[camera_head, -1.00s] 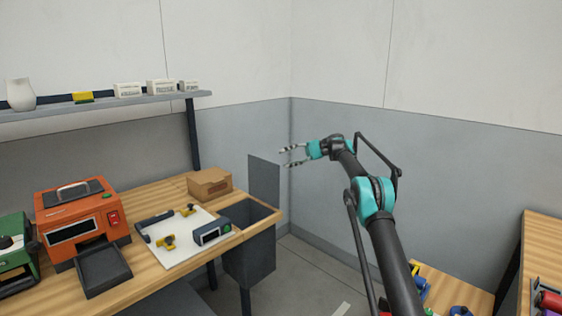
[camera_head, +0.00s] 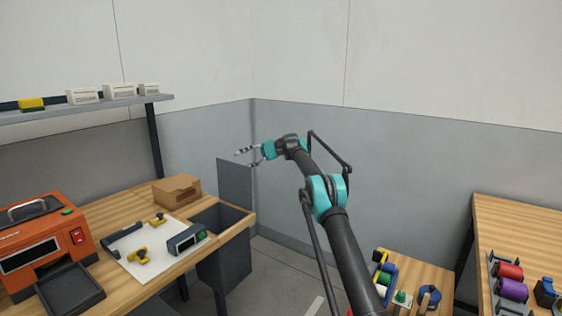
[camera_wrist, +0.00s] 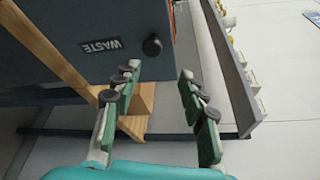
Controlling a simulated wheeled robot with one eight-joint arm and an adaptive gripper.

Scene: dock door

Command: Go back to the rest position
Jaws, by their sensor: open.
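My gripper (camera_head: 247,155) is open and empty in the head view, held up in the air in front of the grey wall, above and beyond the right end of the workbench. In the wrist view my gripper (camera_wrist: 157,108) shows two green-padded fingers spread apart with nothing between them. Behind the fingers is a dark panel marked WASTE (camera_wrist: 100,46) with a round black knob. My arm reaches up from the lower right of the head view.
The left workbench (camera_head: 120,211) holds an orange machine (camera_head: 45,243), a cardboard box (camera_head: 176,190) and a white board (camera_head: 150,262) with small parts. A dark bin (camera_head: 226,258) hangs at its end. A shelf (camera_head: 85,107) is above. Right, tables (camera_head: 520,235) hold coloured spools (camera_head: 511,289).

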